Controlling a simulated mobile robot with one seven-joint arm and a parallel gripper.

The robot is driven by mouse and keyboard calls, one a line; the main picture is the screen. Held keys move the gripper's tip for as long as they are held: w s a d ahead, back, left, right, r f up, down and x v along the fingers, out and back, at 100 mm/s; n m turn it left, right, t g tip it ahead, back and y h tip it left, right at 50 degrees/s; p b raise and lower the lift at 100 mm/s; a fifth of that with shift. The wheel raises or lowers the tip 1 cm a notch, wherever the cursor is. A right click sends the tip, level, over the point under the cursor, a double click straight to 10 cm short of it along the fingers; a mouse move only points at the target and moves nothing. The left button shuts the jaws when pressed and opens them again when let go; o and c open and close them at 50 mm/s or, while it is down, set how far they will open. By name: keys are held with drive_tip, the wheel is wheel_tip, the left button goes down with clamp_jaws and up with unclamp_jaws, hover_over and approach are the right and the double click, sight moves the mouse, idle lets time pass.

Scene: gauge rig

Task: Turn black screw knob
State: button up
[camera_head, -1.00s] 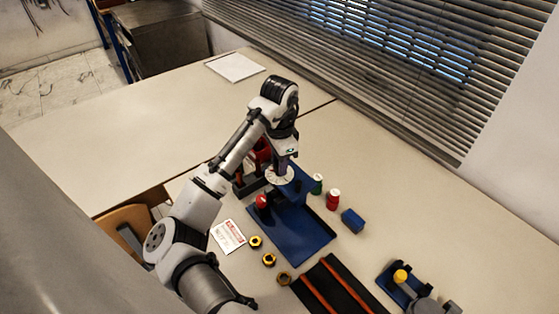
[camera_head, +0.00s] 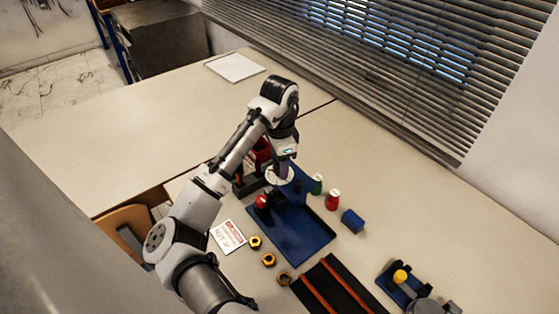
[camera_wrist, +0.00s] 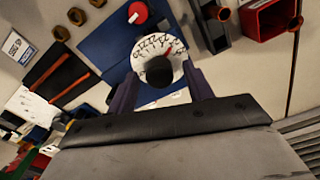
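A white round dial (camera_wrist: 160,48) with black markings and a red needle is in the middle of the wrist view. The black knob (camera_wrist: 160,71) sits at its lower middle. My gripper (camera_wrist: 159,74) is open, with one dark finger on each side of the knob and a gap to it; I cannot tell how far above the knob the fingertips are. In the head view the dial (camera_head: 277,178) is partly hidden under my gripper (camera_head: 283,170), and the black knob cannot be made out there.
The blue base plate (camera_head: 295,235) lies under the dial, with a red knob (camera_head: 262,201) at its left. Red (camera_head: 333,200) and green (camera_head: 317,184) items and a blue block (camera_head: 352,220) stand to the right. Several brass nuts (camera_head: 269,260) lie in front. A red bin (camera_wrist: 268,20) is close on the right.

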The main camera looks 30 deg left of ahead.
wheel_tip(320, 180, up, 14)
drive_tip(key=b, duration=0.1)
drive_tip(key=shift+b, duration=0.4)
idle(0.3)
drive_tip(key=shift+f, duration=0.15)
idle(0.4)
